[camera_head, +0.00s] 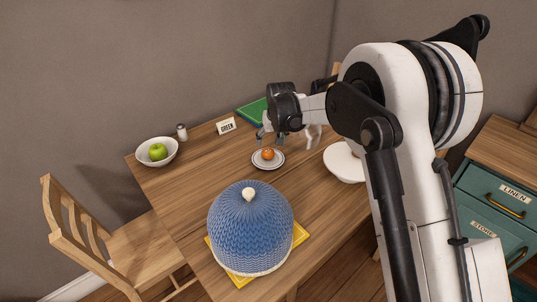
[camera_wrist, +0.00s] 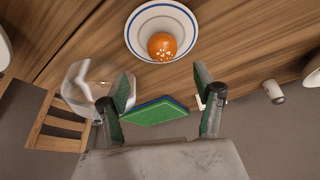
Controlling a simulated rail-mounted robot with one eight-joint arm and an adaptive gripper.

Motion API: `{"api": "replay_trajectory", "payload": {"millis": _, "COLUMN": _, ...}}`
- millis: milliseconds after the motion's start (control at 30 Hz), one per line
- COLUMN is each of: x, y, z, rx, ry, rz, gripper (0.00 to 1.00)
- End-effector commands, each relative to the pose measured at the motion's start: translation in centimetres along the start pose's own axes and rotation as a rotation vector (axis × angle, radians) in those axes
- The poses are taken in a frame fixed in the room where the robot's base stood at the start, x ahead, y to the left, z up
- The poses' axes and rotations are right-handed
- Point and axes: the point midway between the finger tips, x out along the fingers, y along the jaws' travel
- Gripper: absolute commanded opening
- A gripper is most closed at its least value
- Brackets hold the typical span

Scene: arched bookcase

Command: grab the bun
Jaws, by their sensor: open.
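The bun (camera_head: 267,154) is small, round and orange-brown. It sits on a small white plate (camera_head: 257,163) with a dark rim line, on the wooden table. In the wrist view the bun (camera_wrist: 162,46) shows pale specks on top, and the plate (camera_wrist: 139,25) has blue rings. My gripper (camera_head: 271,136) is just behind and above the plate in the head view. In the wrist view its two fingers (camera_wrist: 163,88) are spread apart with nothing held between them. The bun lies beyond the fingertips, roughly centred between them, and apart from them.
A blue knitted dome (camera_head: 250,230) stands on a yellow mat (camera_head: 301,235) at the front. A white vessel (camera_wrist: 85,88) is beside my left finger.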

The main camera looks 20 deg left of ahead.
Motion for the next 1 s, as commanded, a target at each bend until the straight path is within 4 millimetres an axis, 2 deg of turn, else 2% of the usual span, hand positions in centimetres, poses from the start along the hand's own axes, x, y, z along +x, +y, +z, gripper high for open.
{"api": "replay_trajectory", "payload": {"millis": 100, "x": 2.0, "y": 0.0, "z": 0.0, "rx": 0.0, "ry": 0.0, "rz": 0.0, "gripper": 0.65}}
{"api": "replay_trajectory", "payload": {"millis": 200, "x": 3.1, "y": 0.0, "z": 0.0, "rx": 0.0, "ry": 0.0, "rz": 0.0, "gripper": 0.65}}
{"api": "replay_trajectory", "payload": {"millis": 467, "x": 4.2, "y": -0.1, "z": 0.1, "rx": 0.0, "ry": 0.0, "rz": 0.0, "gripper": 0.65}}
{"api": "replay_trajectory", "payload": {"millis": 833, "x": 8.6, "y": -0.5, "z": 0.3, "rx": 0.0, "ry": 0.0, "rz": 0.0, "gripper": 0.65}}
{"api": "replay_trajectory", "payload": {"millis": 1000, "x": 9.0, "y": -0.5, "z": 0.3, "rx": 0.0, "ry": 0.0, "rz": 0.0, "gripper": 0.65}}
